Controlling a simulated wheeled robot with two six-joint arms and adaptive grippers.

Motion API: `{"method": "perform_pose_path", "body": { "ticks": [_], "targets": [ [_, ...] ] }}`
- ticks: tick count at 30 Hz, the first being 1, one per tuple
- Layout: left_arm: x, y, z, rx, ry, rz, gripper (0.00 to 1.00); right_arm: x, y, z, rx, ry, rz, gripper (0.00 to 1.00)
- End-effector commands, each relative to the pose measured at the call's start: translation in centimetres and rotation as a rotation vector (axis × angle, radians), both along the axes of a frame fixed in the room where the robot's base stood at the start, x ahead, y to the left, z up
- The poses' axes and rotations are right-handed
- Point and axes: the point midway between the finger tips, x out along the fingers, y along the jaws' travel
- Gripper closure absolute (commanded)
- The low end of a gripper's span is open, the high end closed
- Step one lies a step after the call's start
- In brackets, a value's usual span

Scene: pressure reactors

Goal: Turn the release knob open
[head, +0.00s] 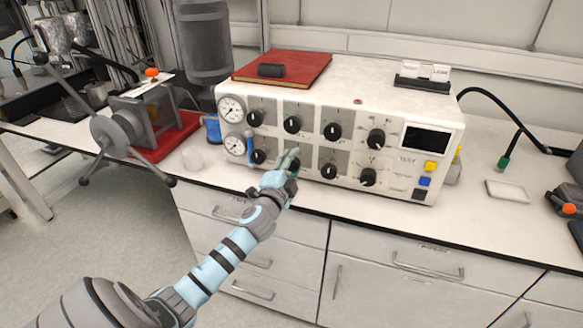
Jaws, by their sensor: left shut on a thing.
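A white control box (385,98) stands on the bench, with two round gauges at its left and two rows of black knobs on its front. My left gripper (289,160) is at the lower row, at the second knob from the left. It is shut on that knob (294,166), which the fingers mostly hide. Which way this knob points cannot be told. The other knobs, such as the one at upper left (255,118) and the one at lower middle (329,171), are uncovered. No label names the release knob legibly. My right gripper is not in view.
A red book (300,62) with a small black object lies on the box. A metal device with a handwheel (110,135) stands on a red base to the left. A white dish (508,191) lies on the bench at right. Drawers run below the bench edge.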

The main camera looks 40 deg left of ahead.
Motion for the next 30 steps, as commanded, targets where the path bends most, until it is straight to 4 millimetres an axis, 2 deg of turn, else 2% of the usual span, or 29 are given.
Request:
{"method": "perform_pose_path", "body": {
  "ticks": [12, 30],
  "targets": [
    [0.0, 0.0, -0.3, -0.254, -0.084, 0.003, 0.93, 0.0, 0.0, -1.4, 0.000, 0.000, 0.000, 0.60],
    [-0.1, 0.0, -0.3, -0.318, -0.105, 0.003, 0.93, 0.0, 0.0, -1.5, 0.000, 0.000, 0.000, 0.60]
  ]
}}
